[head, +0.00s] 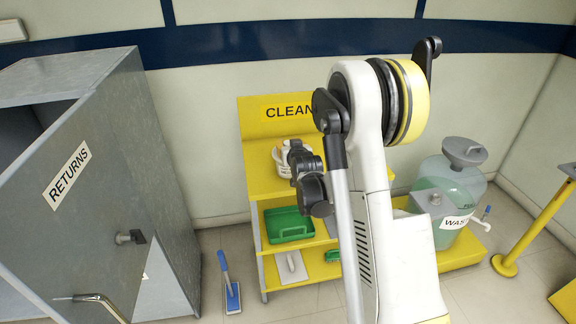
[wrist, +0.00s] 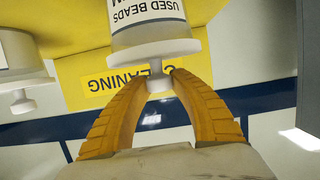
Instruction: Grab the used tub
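I see no clear gap between the tips and the knob. In the head view a white container (head: 282,161) stands on the yellow shelf's upper level, partly hidden by my arm; its label cannot be read there.
A second white tub (wrist: 22,70) with a knobbed lid is close by in the wrist view. The yellow cleaning shelf (head: 262,180) holds a green tray (head: 288,226) lower down. A grey returns cabinet (head: 110,180) stands left, a waste jug (head: 452,185) right.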

